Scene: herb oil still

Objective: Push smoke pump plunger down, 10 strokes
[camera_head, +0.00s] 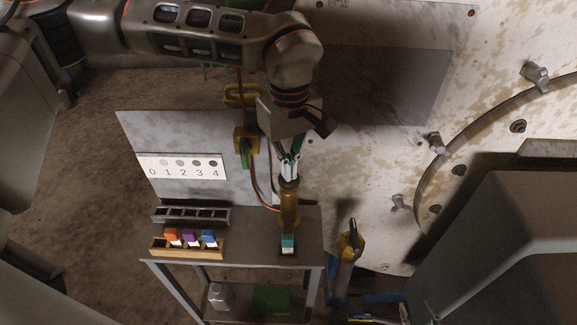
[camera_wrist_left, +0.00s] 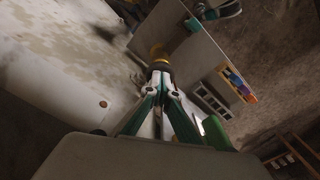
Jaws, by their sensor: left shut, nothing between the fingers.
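The smoke pump (camera_head: 289,208) is a brass-coloured upright cylinder with a dark collar at its top, standing at the right side of a small grey table. My left gripper (camera_head: 289,168) is shut and empty, pointing down, with its tips right at the pump's top. In the left wrist view the closed fingertips (camera_wrist_left: 160,68) meet the dark top of the brass pump (camera_wrist_left: 159,50). The fingers hide most of the plunger, so its height and whether they touch it cannot be told.
A card numbered 0 to 4 (camera_head: 182,166) is on a pale panel behind the table (camera_head: 250,246). A dark rack (camera_head: 190,215) and a wooden tray (camera_head: 158,248) with coloured pieces stand left of the pump. A yellow-topped tool (camera_head: 350,243) stands to the right.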

